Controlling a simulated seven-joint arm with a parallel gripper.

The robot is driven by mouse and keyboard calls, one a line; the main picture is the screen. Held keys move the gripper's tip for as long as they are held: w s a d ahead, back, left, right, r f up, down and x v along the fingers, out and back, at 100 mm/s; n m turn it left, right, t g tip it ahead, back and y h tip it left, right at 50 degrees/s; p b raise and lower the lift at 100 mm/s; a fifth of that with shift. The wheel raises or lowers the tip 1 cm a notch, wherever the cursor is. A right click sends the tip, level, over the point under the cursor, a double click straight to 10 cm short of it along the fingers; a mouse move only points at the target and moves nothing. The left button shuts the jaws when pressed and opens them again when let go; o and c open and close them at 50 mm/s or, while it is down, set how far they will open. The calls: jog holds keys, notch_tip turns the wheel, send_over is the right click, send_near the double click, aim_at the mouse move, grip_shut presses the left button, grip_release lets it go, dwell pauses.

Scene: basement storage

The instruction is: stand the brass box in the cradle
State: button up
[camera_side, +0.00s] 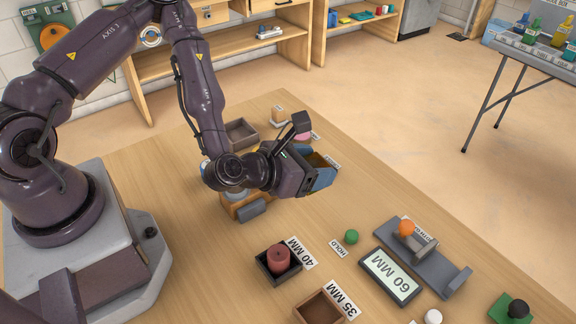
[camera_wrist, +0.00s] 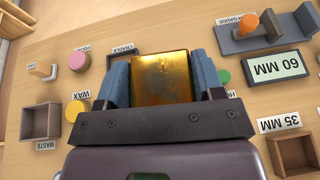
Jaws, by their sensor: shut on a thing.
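The brass box (camera_wrist: 163,78) is gold with darker worn patches. In the wrist view it sits between the two blue fingers of my gripper (camera_wrist: 160,85), which is shut on it. In the side view my gripper (camera_side: 318,172) is low over the far middle of the table, and only a little of the box shows beside a blue finger.
A gauge (camera_side: 425,255) with an orange knob and a 60 MM display (camera_side: 390,275) stand on the right. Near the front are a 40 MM tray (camera_side: 262,270) holding a dark red cylinder and a 35 MM tray (camera_side: 320,307). A green knob (camera_side: 351,237) stands by the HOLD label.

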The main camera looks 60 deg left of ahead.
jog(key=w+a+r+y, duration=0.1)
jog(key=w+a+r, duration=0.3)
jog(key=a+r, duration=0.7)
jog(key=s+d+f+m+g+h, duration=0.1)
jog(key=s+d+f+m+h, duration=0.3)
jog(key=d, duration=0.3)
jog(key=s+d+f+m+g+h, duration=0.1)
jog(key=s+d+f+m+h, duration=0.15)
jog(key=d+f, duration=0.4)
jog(key=s+d+f+m+g+h, duration=0.1)
jog(key=s+d+m+g+h, duration=0.2)
jog(key=s+d+m+g, duration=0.2)
jog(key=s+d+f+m+g+h, duration=0.1)
jog(key=s+d+m+g+h, duration=0.3)
jog(key=s, duration=0.7)
jog(key=shift+s+d+m+g, duration=0.2)
jog(key=shift+d+m+g, duration=0.2)
jog(key=shift+m+g, duration=0.65)
jog(key=shift+f, duration=4.1)
